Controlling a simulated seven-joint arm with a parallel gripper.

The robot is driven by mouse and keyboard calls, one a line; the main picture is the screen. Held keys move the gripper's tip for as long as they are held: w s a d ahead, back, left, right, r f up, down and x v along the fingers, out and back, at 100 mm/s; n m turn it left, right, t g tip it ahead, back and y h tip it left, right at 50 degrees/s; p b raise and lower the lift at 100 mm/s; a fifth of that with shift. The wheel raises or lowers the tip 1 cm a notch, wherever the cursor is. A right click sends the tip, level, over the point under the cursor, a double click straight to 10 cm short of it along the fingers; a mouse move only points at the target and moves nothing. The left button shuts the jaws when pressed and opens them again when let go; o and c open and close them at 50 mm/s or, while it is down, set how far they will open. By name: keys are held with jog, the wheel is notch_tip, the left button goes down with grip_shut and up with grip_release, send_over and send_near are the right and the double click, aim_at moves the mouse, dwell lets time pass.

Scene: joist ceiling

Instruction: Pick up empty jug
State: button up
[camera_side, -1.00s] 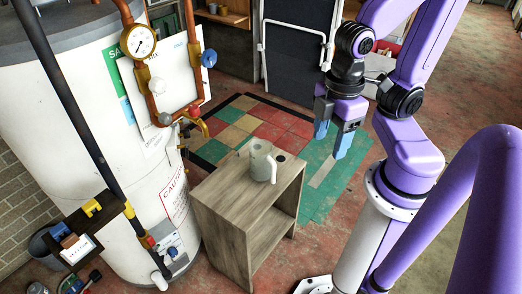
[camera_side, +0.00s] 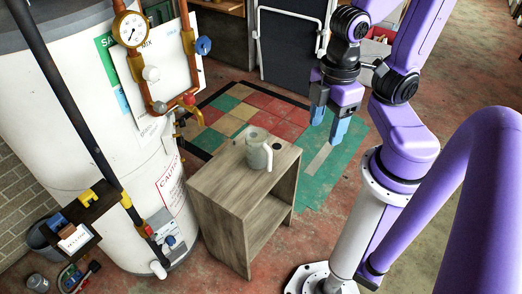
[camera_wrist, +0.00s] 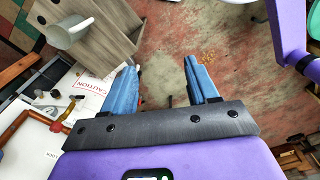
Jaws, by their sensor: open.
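The jug (camera_side: 258,152) is pale grey-green with a handle on its right side. It stands upright on top of a small wooden cabinet (camera_side: 217,190) in the side view. In the wrist view the jug (camera_wrist: 68,33) is at the upper left, on the cabinet top (camera_wrist: 102,22). My gripper (camera_side: 328,132) has blue fingers and hangs above and to the right of the jug, apart from it. In the wrist view the fingers (camera_wrist: 163,88) are spread wide with nothing between them. The inside of the jug is not clear.
A white tank (camera_side: 90,130) with copper pipes (camera_side: 190,60) and a gauge (camera_side: 130,29) stands left of the cabinet. Coloured floor tiles (camera_side: 255,110) lie behind the cabinet.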

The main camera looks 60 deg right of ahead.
jog(key=shift+o, duration=0.3)
jog(key=o, duration=0.7)
jog(key=w+a+f+n+h, duration=0.1)
jog(key=w+a+f+h, duration=0.25)
jog(key=w, duration=0.45)
jog(key=w+a+f+h, duration=0.2)
jog(key=w+f, duration=0.2)
jog(key=w, duration=0.4)
jog(key=w+a+f+n+h, duration=0.15)
jog(key=w+f, duration=0.25)
jog(key=w, duration=0.5)
jog(key=n+g+h, duration=0.2)
jog(key=h, duration=0.5)
send_near(250, 153)
jog(key=shift+m, duration=0.25)
jog(key=x, duration=0.9)
jog(key=shift+w+f, duration=0.1)
jog(key=shift+w+f+x, duration=0.1)
jog(key=shift+w+x, duration=0.05)
jog(key=shift+x, duration=1.2)
jog(key=shift+w+f+x, duration=0.1)
jog(key=shift+w+x, duration=0.05)
jog(key=shift+x, duration=1.15)
